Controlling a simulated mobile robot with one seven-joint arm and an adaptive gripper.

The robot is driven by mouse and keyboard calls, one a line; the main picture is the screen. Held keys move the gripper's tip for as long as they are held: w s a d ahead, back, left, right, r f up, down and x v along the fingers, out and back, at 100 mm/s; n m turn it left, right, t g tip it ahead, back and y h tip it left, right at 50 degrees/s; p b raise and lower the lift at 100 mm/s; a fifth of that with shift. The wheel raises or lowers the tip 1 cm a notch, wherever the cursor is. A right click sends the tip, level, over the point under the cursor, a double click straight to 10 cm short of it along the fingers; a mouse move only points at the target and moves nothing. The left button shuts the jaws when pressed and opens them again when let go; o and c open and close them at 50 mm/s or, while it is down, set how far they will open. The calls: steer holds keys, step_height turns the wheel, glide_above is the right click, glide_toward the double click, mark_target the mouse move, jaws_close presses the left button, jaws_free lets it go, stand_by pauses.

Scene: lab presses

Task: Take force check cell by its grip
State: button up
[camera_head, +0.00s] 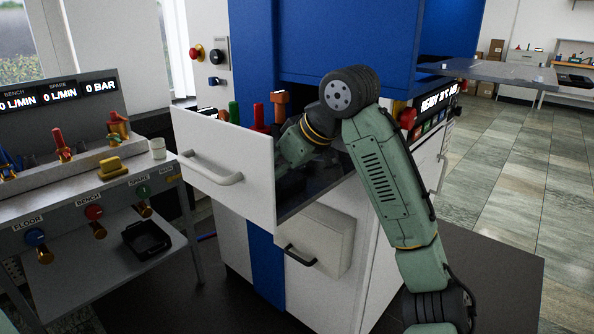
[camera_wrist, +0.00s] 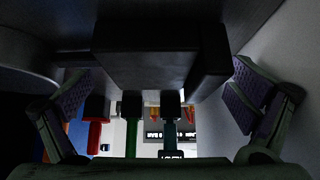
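My gripper (camera_wrist: 160,88) is open, its two purple-padded fingers spread wide at the left and right of the wrist view. A dark rectangular block (camera_wrist: 150,55) lies between and beyond the fingers, with no clear contact. I cannot tell for sure whether it is the force check cell or its grip. In the head view my arm bends down into an open white drawer (camera_head: 225,175), and the fingers are hidden there. Upright coloured grips stand in the drawer: green (camera_head: 234,112), red (camera_head: 258,117) and orange-brown (camera_head: 280,105).
In the wrist view, red (camera_wrist: 95,135), green (camera_wrist: 131,135) and dark teal (camera_wrist: 169,135) stems with dark ends show near the gripper. The drawer walls are close around it. A blue press (camera_head: 320,40) rises above. A valve bench (camera_head: 80,190) stands at left.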

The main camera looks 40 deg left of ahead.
steer(key=c, duration=1.2)
steer(key=shift+c, duration=0.3)
steer(key=shift+r, duration=0.15)
